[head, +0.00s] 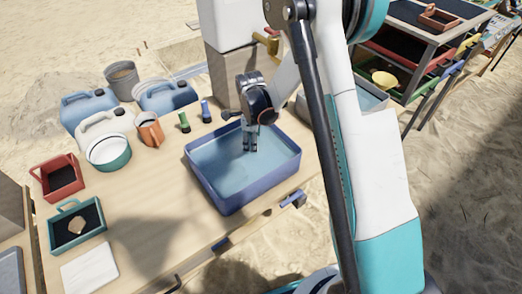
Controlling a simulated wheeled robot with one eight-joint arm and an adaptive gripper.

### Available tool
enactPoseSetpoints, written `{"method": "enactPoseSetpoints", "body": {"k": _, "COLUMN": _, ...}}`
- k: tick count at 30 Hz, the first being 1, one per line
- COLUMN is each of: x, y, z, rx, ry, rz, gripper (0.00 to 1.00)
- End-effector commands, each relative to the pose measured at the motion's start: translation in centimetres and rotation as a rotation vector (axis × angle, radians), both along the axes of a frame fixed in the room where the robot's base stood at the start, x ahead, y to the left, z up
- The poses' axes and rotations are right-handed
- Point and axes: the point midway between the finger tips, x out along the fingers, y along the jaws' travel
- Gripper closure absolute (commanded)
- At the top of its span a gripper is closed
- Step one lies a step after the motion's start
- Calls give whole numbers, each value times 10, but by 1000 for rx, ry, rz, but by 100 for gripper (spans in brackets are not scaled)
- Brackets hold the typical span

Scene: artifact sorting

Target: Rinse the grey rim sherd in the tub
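The blue tub (233,208) stands on the wooden table and holds pale blue water. My gripper (250,149) points down over the back part of the tub, its fingertips at or just above the water; I cannot tell whether they touch it. The fingers look close together, but they are too small to tell whether they hold anything. I cannot make out a grey rim sherd; it may be hidden by the gripper. A tan sherd (77,225) lies in the teal-framed tray (62,243) at the front left.
A red tray (64,193) and a white slab (89,271) lie on the left. Blue jugs (88,107), a white jug (97,122), an orange pitcher (150,131) and green and blue brushes (184,122) stand behind. Bare table lies between trays and tub.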

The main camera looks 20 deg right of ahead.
Motion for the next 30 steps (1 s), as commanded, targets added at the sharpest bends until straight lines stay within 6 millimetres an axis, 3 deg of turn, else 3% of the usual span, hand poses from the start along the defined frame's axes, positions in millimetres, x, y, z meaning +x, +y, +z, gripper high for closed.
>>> {"method": "enactPoseSetpoints", "body": {"k": 30, "x": 0, "y": 0, "z": 68, "rx": 0, "ry": 0, "rz": 0, "gripper": 72}}
